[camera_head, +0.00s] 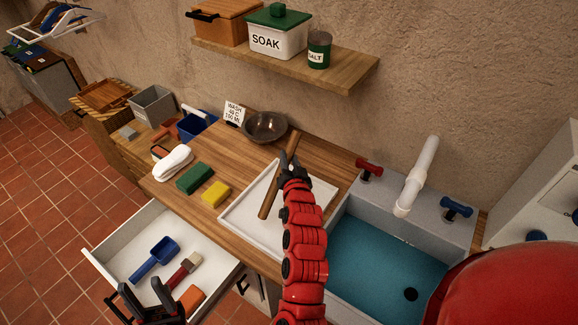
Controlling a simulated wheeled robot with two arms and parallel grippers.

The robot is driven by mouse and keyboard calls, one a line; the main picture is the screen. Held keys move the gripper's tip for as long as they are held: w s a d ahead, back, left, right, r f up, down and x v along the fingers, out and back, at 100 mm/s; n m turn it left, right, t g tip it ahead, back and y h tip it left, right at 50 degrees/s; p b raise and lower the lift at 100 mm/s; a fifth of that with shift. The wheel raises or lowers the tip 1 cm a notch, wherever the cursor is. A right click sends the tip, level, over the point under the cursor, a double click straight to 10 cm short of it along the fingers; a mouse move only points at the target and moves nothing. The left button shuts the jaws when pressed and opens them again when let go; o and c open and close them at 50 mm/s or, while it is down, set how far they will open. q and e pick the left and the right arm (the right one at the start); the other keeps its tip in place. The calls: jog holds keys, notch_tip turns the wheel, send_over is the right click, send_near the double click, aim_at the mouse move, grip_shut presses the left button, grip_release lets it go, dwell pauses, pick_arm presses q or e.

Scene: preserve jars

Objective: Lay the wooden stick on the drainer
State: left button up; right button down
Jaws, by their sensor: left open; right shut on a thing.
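The wooden stick (271,201) is a brown rod, held aslant over the drainer. The drainer (241,212) is a white, shallow-rimmed tray on the wooden counter, left of the sink. My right gripper (290,168) is shut on the stick around its middle, above the drainer's back part. The stick's lower end is over the drainer's middle; I cannot tell if it touches. My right arm hides part of the drainer. My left gripper (143,290) is open and empty at the front of the open drawer (115,234).
A sink with blue water (380,262) lies right of the drainer, with a tap (416,175). A green sponge (195,178), yellow sponge (216,194), white cloth (172,162) and metal bowl (265,127) stand on the counter. The drawer holds a blue scoop (156,258) and a brush (184,270).

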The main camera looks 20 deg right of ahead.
notch_tip(320, 180, down, 3)
jog(key=shift+s+f+p, duration=0.1)
jog(key=shift+f+p, duration=0.05)
jog(key=shift+p, duration=0.7)
jog(key=shift+f, duration=0.2)
jog(key=c, duration=0.6)
grip_release()
